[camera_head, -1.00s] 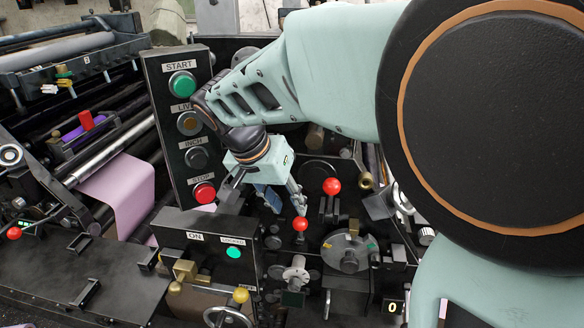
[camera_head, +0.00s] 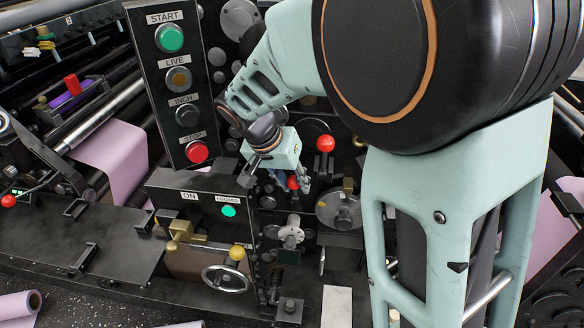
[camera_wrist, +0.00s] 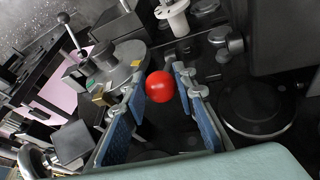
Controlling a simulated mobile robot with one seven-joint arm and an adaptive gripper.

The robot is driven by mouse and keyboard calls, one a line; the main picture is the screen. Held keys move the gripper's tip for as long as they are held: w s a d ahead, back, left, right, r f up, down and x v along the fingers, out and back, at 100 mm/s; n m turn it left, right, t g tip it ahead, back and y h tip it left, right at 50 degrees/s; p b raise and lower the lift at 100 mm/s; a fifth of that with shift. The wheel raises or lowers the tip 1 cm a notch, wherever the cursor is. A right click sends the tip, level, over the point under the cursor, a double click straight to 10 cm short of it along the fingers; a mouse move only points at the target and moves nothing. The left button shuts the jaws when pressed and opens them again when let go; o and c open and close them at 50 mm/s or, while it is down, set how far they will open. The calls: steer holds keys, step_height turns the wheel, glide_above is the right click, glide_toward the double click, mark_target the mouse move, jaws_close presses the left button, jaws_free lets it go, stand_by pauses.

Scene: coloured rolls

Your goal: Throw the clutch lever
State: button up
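Two levers with red ball knobs stand on the dark machine in the head view; no label shows which is the clutch lever. The nearer red knob (camera_head: 293,183) is partly hidden by my gripper (camera_head: 302,182). In the wrist view this red knob (camera_wrist: 160,86) sits between the blue-padded fingertips of my gripper (camera_wrist: 162,80). The fingers are apart, with a gap on the right of the knob; I cannot tell whether the left fingertip touches it. The other red-knobbed lever (camera_head: 325,144) stands upright just behind and to the right, clear of the fingers.
A button panel (camera_head: 184,100) rises to the left of my gripper. A control box (camera_head: 200,203) with a lit green button, a handwheel (camera_head: 226,278) and a yellow knob (camera_head: 237,253) lie in front. A round grey dial (camera_head: 338,210) is close on the right.

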jaws_close()
steer(key=s+b, duration=0.1)
steer(key=s+f+b, duration=0.1)
steer(key=b, duration=0.1)
steer(key=s+f+b, duration=0.1)
steer(key=shift+s+a+f+b, duration=0.15)
steer(key=shift+s+a+b, duration=0.05)
steer(key=shift+a+b, duration=0.15)
stand_by(0.4)
steer(key=shift+o, duration=1.4)
jaws_free()
steer(key=shift+w, duration=0.1)
